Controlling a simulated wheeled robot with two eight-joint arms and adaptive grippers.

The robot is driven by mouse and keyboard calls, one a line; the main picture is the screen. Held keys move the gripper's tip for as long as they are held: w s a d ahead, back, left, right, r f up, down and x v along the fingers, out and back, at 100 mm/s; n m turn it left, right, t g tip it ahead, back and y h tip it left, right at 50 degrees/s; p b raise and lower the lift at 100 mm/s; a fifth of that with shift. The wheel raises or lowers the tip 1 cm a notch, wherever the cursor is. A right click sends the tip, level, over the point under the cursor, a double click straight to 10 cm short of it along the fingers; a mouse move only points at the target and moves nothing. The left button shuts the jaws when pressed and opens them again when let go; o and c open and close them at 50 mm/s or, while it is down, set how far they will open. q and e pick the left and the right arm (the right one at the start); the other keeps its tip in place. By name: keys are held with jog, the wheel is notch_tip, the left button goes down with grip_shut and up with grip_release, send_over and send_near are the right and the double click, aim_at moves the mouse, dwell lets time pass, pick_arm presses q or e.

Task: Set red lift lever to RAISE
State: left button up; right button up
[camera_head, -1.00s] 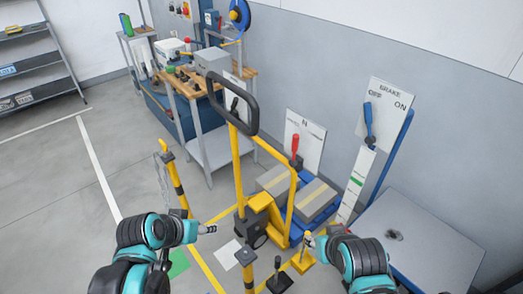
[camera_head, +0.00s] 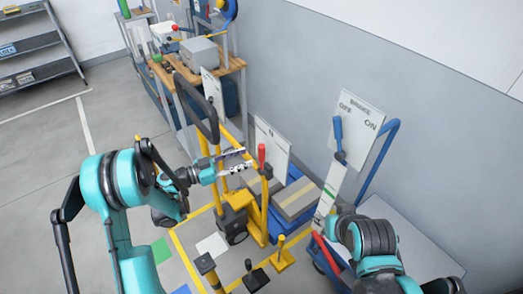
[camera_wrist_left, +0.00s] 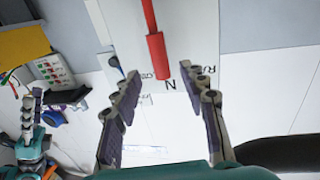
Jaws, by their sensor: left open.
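The red lift lever (camera_head: 262,155) stands about upright in front of a white plate (camera_head: 272,139). In the left wrist view the red lever (camera_wrist_left: 156,50) has its tip close to the letter N, with "RA" lettering to the right, partly hidden by a finger. My left gripper (camera_head: 238,161) is open just left of the lever in the head view. In the left wrist view its fingers (camera_wrist_left: 160,72) are spread to either side of the lever tip, not closed on it. My right arm (camera_head: 365,240) is at lower right; its gripper's fingers are not clear.
A yellow post frame with a dark loop handle (camera_head: 208,118) stands left of the lever. Boxes (camera_head: 297,199) lie behind it. A blue brake lever (camera_head: 338,135) is on a white panel to the right. A workbench (camera_head: 235,65) stands behind; open floor is at left.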

aim_at(261, 152)
pick_arm(q)
jog(key=b+x, duration=0.1)
jog(key=x, duration=0.6)
jog(key=shift+w+d, duration=0.15)
jog(key=shift+d, duration=0.15)
grip_shut()
